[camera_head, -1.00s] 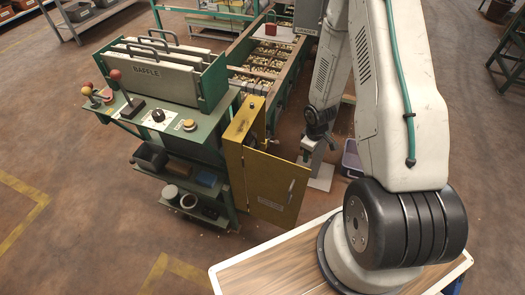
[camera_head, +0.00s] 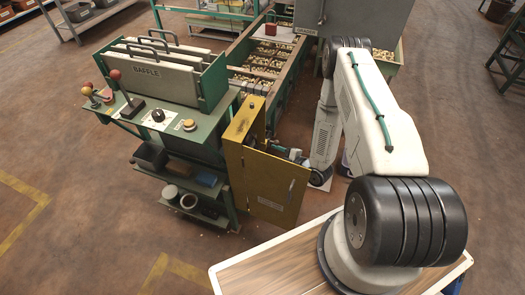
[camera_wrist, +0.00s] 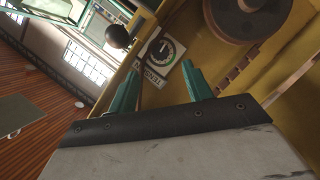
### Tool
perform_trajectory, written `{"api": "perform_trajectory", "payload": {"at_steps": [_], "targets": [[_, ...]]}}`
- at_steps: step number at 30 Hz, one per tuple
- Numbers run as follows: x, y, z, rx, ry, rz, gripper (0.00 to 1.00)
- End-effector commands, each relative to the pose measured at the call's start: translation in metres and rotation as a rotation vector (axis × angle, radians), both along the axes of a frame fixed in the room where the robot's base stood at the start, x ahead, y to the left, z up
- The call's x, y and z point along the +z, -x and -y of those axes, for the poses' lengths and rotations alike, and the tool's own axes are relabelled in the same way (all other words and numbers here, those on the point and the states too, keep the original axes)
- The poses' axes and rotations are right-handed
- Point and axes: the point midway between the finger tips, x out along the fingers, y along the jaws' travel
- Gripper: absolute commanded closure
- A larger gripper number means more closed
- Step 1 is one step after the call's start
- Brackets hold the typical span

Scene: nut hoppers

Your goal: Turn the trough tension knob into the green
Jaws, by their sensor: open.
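In the wrist view a small round dial with a dark knob (camera_wrist: 159,49) sits on a pale plate lettered "TENSION", on the yellow inner wall of a cabinet. Green shows on the dial's scale; where the pointer stands is too small to tell. My gripper (camera_wrist: 160,70) is open and empty. Its two green fingers point toward the dial, one each side of the plate, and seem short of it. In the head view my gripper (camera_head: 267,146) is at the opening of the yellow cabinet (camera_head: 237,135), behind its open door (camera_head: 270,187). The knob is hidden there.
A black ball (camera_wrist: 117,36) stands near the dial, upper left, close to my left finger. A large dark disc (camera_wrist: 245,15) is at upper right. A green control bench (camera_head: 175,130) is left of the cabinet, and a nut-filled trough (camera_head: 258,70) runs behind.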

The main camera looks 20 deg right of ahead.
Motion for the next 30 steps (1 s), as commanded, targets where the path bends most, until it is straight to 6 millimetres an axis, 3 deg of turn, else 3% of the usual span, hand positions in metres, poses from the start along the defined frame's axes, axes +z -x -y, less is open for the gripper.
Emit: {"api": "perform_trajectory", "payload": {"at_steps": [12, 24, 29, 30], "targets": [[-0.015, -0.053, -0.028, 0.002, 0.001, -0.002, 0.50], [-0.018, -0.061, -0.032, 0.000, -0.001, -0.005, 0.50], [-0.018, -0.061, -0.032, 0.000, -0.001, -0.005, 0.94], [-0.018, -0.061, -0.032, 0.000, -0.001, -0.005, 0.95]]}}
